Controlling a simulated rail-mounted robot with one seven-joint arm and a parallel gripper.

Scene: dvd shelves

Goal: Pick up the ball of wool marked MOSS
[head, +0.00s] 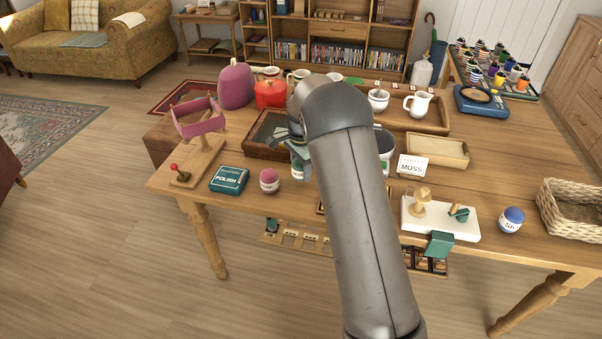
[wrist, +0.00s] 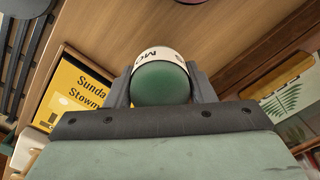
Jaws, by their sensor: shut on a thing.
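The ball of wool marked MOSS (wrist: 162,83) is green with a white band reading "MO" in the wrist view. It sits between the two dark fingers of my gripper (wrist: 162,72), which is shut on it. A white card reading MOSS (head: 412,167) stands on the table to the right of my arm.
A pink-topped ball (head: 269,181) and a green POLISH tin (head: 229,180) are at the left. A wooden stand (head: 198,158) is beyond them. A white board (head: 445,222), a blue-topped ball (head: 511,219) and a wicker basket (head: 572,205) are at the right. A yellow box (wrist: 80,92) shows in the wrist view.

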